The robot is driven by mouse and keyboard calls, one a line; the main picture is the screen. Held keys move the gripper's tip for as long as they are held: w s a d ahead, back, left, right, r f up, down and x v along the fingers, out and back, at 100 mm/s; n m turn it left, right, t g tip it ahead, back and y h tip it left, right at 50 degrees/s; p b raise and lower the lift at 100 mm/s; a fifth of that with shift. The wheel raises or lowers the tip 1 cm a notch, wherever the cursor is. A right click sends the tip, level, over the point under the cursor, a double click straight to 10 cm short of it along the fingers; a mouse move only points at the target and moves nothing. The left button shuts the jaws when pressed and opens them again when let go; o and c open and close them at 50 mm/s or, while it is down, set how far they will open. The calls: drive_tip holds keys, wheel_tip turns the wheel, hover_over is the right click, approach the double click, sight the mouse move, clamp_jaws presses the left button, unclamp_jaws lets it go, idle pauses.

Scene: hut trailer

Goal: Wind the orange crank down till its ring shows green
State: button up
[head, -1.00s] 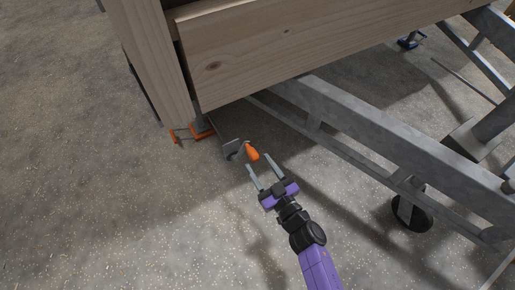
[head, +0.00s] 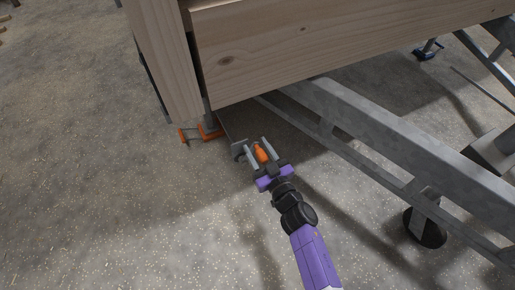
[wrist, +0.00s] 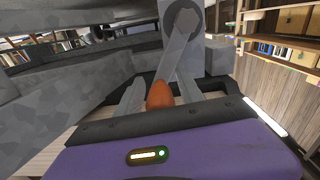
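The orange crank handle (head: 261,153) sits on a grey crank arm under the corner of the wooden hut. In the wrist view the handle (wrist: 160,95) stands between my two fingers, with the grey crank arm (wrist: 180,55) rising behind it to a round pivot. My gripper (head: 261,150) is open around the handle, with a gap visible on both sides. The handle's lower end is hidden behind the gripper body in the wrist view. I cannot make out a ring or its colour in either view.
An orange metal foot (head: 210,132) stands on the floor left of the crank, under the hut's corner post. The grey trailer beam (head: 370,135) runs close to the right of my arm, with a black wheel (head: 425,228) below it. The floor to the left is open.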

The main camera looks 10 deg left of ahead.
clamp_jaws()
drive_tip(key=shift+w+d+f, duration=0.1)
drive_tip(key=shift+d+f, duration=0.05)
drive_tip(key=shift+d, duration=0.1)
idle(0.9)
